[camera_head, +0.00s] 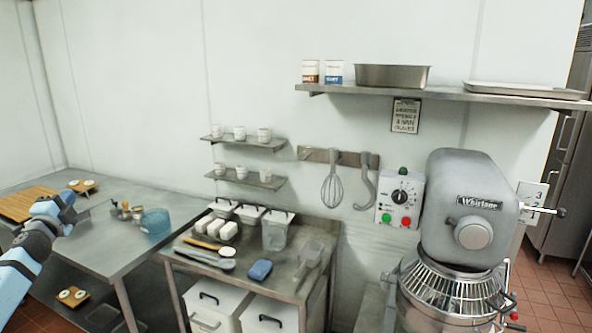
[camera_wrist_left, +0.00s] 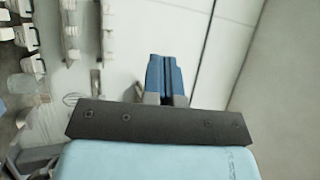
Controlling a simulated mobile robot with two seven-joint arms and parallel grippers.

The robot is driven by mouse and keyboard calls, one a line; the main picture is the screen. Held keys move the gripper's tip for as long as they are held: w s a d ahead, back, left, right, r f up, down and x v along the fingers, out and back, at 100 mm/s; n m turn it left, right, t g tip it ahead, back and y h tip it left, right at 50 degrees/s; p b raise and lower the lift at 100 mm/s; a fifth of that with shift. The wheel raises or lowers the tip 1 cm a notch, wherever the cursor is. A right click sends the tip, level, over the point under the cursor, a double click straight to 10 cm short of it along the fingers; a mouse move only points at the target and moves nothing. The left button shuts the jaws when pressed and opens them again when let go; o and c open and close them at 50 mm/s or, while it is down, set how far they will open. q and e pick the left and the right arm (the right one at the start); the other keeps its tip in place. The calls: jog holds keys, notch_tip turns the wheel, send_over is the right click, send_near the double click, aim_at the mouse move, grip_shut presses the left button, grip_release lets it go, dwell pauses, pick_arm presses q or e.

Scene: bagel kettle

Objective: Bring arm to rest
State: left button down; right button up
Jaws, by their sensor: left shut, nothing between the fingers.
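My left gripper (camera_head: 69,206) is at the left of the head view, raised in front of the left steel table (camera_head: 105,255). It is shut and empty. Its blue fingers (camera_wrist_left: 167,76) show pressed together in the left wrist view, with the pale wall behind them. My light blue left arm (camera_head: 22,272) comes in from the lower left. My right gripper is in neither view.
A wooden board (camera_head: 28,203) and a blue container (camera_head: 155,222) are on the left table. The middle steel table (camera_head: 215,265) holds tubs, a scoop and a blue sponge (camera_head: 260,270). A large mixer (camera_head: 470,215) stands at the right. Shelves line the wall.

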pick_arm(q)
jog(key=a+f+n+g+y, duration=0.2)
jog(key=a+f+n+g, duration=0.15)
jog(key=n, duration=0.75)
jog(key=s+d+f+g+h, duration=0.1)
jog(key=s+d+f+h, duration=0.1)
jog(key=s+d+f, duration=0.45)
jog(key=s+d+f+m+g+h, duration=0.1)
jog(key=s+d+f, duration=0.2)
jog(key=d+f, duration=0.7)
jog(key=s+d+f+g+h, duration=0.15)
jog(key=s+d+f, duration=0.3)
jog(key=f, duration=0.65)
jog(key=s+d+f+n+g+h, duration=0.1)
jog(key=s+d+f, duration=0.3)
jog(key=s+d, duration=0.3)
jog(key=s+d+f+g+h, duration=0.1)
jog(key=s+d+f, duration=0.3)
jog(key=s, duration=1)
jog(key=s+d+f+n+g+h, duration=0.1)
jog(key=s+d+f, duration=0.3)
jog(key=s+d, duration=0.6)
jog(key=shift+s+d+f+n, duration=0.2)
jog(key=shift+d+n, duration=0.1)
jog(key=shift+d, duration=0.25)
